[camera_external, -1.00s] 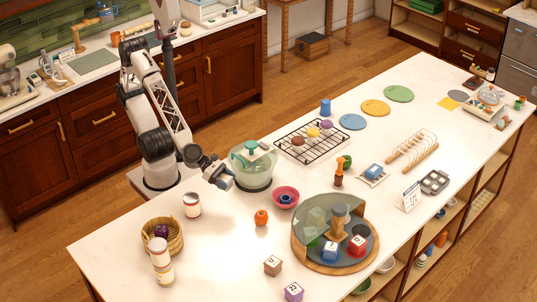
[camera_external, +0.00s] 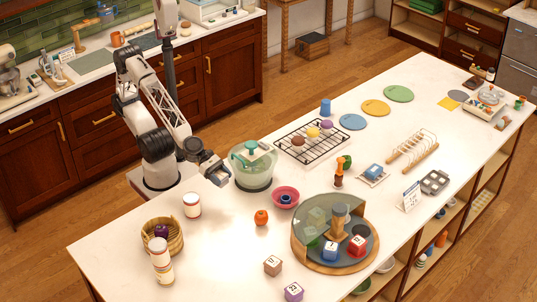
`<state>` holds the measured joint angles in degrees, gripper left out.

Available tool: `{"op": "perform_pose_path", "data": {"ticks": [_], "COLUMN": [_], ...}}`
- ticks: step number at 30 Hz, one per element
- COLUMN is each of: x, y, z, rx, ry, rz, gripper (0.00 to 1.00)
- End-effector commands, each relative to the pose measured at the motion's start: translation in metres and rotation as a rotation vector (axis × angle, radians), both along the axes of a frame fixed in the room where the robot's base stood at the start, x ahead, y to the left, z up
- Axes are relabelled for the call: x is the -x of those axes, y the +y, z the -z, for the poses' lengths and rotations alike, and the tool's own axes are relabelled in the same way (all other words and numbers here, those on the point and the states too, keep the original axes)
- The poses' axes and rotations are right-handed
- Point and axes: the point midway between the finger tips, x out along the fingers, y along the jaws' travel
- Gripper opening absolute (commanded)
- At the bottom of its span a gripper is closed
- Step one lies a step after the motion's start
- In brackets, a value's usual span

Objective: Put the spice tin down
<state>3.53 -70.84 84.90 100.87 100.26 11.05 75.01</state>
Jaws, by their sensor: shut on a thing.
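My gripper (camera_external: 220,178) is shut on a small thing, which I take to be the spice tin. It is held above the counter, left of the green mixing bowl. The held thing is small and mostly hidden by the jaws, with only a bluish patch showing, so its shape and label cannot be read. Other small cube tins are in view: a tan one (camera_external: 272,265) and a purple one (camera_external: 293,292) on the counter, and a blue one (camera_external: 330,252) and a red one (camera_external: 357,246) on the round wooden turntable (camera_external: 318,267).
The green mixing bowl (camera_external: 253,168) stands close right of my gripper, with a pink bowl (camera_external: 286,196) and an orange object (camera_external: 261,217) nearer. A white can (camera_external: 192,205), basket (camera_external: 174,232) and stacked cans (camera_external: 161,262) stand to the left. The counter between basket and tan cube is clear.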

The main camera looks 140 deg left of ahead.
Motion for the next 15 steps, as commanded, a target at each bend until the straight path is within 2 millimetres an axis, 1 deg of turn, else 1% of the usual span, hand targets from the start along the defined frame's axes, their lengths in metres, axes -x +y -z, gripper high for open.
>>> {"op": "perform_pose_path", "data": {"ticks": [15], "x": [0.012], "y": [-0.001], "z": [0.000], "rx": [0.002], "ry": [0.000], "rz": [0.072], "gripper": [0.35]}}
